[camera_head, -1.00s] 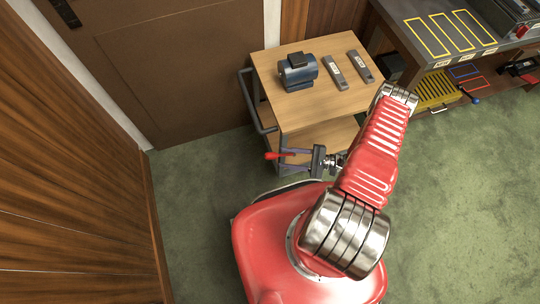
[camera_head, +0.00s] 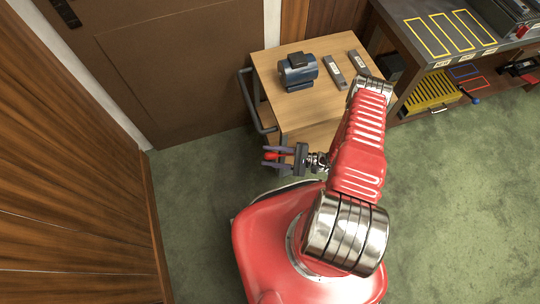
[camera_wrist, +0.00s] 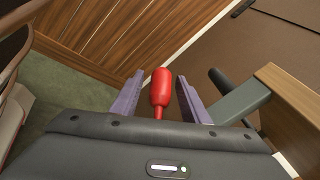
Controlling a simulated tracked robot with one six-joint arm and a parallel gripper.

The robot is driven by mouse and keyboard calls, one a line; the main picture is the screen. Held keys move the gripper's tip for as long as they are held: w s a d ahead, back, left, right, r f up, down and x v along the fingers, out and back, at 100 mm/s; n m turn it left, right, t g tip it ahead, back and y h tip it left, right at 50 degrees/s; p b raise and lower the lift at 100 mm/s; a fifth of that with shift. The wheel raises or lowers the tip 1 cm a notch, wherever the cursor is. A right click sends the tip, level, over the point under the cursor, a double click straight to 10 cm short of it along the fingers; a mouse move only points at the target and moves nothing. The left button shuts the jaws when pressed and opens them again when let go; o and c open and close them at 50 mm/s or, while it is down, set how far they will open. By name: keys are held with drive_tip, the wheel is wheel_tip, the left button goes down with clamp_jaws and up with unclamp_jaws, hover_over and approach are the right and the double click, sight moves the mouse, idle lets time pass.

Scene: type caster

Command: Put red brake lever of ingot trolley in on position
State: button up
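The ingot trolley (camera_head: 322,100) is a wooden-topped cart with a dark tubular handle at its left end, in the head view. Its red brake lever (camera_head: 271,156) sticks out low at the trolley's left end. The lever's rounded red grip also shows upright in the middle of the wrist view (camera_wrist: 161,88). My gripper (camera_head: 266,157) is around the lever, with one finger on each side. In the wrist view my gripper (camera_wrist: 160,76) shows narrow gaps between the red grip and both purple-grey fingers, so it is open. The lever's lower mount is hidden by my gripper.
A brown door (camera_head: 180,70) and wood-panelled wall (camera_head: 70,170) stand to the left. A dark workbench (camera_head: 440,40) is at upper right. Green floor is free at right.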

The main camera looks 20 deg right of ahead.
clamp_jaws()
idle(0.3)
drive_tip(key=shift+a, duration=0.25)
drive_tip(key=shift+d, duration=0.3)
